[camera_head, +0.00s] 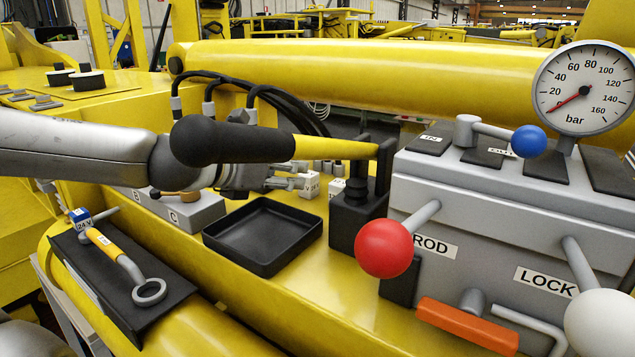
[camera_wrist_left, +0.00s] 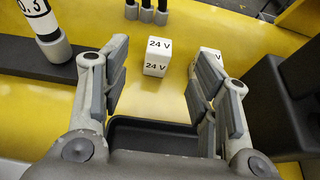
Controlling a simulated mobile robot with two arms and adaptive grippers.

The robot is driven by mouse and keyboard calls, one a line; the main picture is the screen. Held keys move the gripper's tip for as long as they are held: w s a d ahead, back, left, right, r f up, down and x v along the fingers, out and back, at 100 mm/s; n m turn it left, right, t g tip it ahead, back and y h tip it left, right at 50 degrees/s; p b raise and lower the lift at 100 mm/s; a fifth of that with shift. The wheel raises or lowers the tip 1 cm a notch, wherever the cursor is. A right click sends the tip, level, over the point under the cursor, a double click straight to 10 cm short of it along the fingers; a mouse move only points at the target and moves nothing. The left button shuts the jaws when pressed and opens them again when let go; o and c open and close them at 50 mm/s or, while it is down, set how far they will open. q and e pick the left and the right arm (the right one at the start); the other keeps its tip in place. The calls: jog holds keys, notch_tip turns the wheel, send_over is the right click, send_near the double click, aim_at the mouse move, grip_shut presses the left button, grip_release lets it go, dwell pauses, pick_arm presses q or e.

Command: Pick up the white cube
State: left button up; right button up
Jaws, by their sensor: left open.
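A white cube marked 24 V (camera_wrist_left: 156,57) stands on the yellow surface, seen between and beyond the fingers in the left wrist view. My left gripper (camera_head: 290,182) is open and empty, a little short of the first cube. My right gripper is not in view.
A black tray (camera_head: 262,262) lies below and in front of my left gripper. A black block with an upright (camera_head: 357,222) and a yellow lever with a black grip (camera_head: 235,143) stand close by. The grey valve box (camera_head: 480,205) is at right.

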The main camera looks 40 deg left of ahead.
aim_at(310, 172)
pick_arm(q)
jog(key=shift+w+a+f, duration=0.1)
jog(key=shift+w+f, duration=0.15)
jog(key=shift+w, duration=0.2)
jog(key=x, duration=0.3)
jog(key=shift+a+p, duration=0.1)
jog(key=shift+p, duration=0.25)
jog(key=shift+w+f, duration=0.1)
jog(key=shift+w, duration=0.35)
jog(key=shift+w+f+p, duration=0.25)
jog(key=shift+w+p, duration=0.25)
jog(key=shift+p+x, duration=0.6)
jog(key=shift+x, duration=1.3)
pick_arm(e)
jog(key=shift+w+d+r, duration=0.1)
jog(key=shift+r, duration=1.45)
pick_arm(q)
jog(key=shift+s+f, duration=0.1)
jog(key=c, duration=1.1)
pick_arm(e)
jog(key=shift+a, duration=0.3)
